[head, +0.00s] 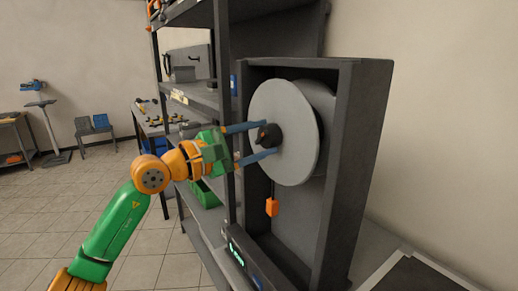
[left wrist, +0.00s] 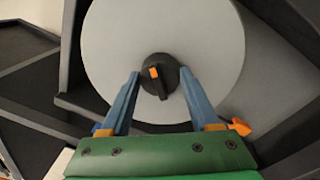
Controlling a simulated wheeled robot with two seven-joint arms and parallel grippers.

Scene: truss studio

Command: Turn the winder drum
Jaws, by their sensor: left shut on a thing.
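The winder drum (head: 285,150) is a large light-grey disc standing upright in a dark open-fronted housing (head: 360,130). It has a black hub knob (head: 270,134) at its centre. In the left wrist view the drum (left wrist: 110,40) fills the upper middle, and the black knob (left wrist: 158,77) shows an orange mark and a grip bar pointing down. My left gripper (head: 269,138) reaches in from the left with its blue fingers on either side of the knob, shut on it. The fingers hide part of the drum face. My right gripper is not in view.
An orange weight (head: 272,207) hangs on a cord below the drum. A unit with a green lit display (head: 236,254) sits at the housing's foot. Dark shelving (head: 195,95) stands close on the left, with a green bin (head: 203,195) low down. Open floor lies further left.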

